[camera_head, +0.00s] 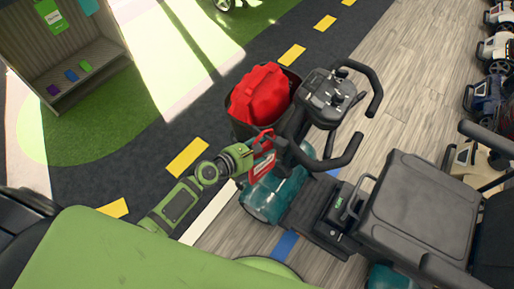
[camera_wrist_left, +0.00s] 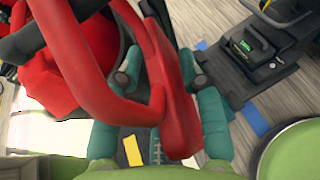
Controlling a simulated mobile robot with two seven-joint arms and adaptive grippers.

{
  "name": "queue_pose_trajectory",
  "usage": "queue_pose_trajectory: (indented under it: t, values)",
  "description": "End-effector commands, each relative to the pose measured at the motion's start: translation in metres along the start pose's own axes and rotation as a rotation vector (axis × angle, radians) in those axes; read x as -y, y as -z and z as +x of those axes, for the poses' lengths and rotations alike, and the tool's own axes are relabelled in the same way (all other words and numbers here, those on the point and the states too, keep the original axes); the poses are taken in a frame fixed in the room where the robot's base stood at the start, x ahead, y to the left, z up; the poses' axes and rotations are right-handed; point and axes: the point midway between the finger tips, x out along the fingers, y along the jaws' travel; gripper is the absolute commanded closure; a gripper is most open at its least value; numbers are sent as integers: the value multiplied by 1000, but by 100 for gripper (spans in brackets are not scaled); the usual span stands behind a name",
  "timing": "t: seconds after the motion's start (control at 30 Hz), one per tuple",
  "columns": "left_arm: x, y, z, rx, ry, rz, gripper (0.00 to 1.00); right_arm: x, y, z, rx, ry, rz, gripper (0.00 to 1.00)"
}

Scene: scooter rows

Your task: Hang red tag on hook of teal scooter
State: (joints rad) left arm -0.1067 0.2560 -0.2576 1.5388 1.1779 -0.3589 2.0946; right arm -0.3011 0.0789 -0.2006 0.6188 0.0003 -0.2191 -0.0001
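The teal scooter (camera_head: 270,195) stands at centre right in the head view, with dark handlebars and a front basket. The red tag (camera_head: 262,166) is upright beside its steering column, just below the basket. In the left wrist view the red tag (camera_wrist_left: 176,90) is seen nearly edge-on, its thick red loop reaching up and left. My left gripper (camera_head: 251,157) is at the tag. Its teal fingers (camera_wrist_left: 162,80) stand apart, one on each side of the tag, with floor showing between them. The hook is hidden, so I cannot tell whether the loop is around it. My right gripper is out of view.
A red bag (camera_head: 260,95) fills the scooter's basket (camera_head: 287,128), close above my left gripper. The scooter's seat (camera_head: 418,212) is to the right. A shelf (camera_head: 65,60) with coloured tags stands at upper left. More scooters line the right edge. Open floor lies behind.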

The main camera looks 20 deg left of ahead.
Motion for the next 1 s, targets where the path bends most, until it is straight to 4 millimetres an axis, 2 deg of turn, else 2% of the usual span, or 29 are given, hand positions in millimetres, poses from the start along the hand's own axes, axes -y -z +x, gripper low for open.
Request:
queue_pose_trajectory:
  t: [0.17,0.4,0.6,0.8,1.0]
  values:
    - [0,2,-21,-2,0,0,62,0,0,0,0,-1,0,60]
    - [0,2,-74,-4,0,1,62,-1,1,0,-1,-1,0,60]
    - [0,1,-106,-3,-1,0,62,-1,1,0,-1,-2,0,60]
    - [0,0,-119,-1,0,-1,62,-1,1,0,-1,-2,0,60]
    - [0,0,-119,-1,-1,1,62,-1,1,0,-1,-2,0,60]
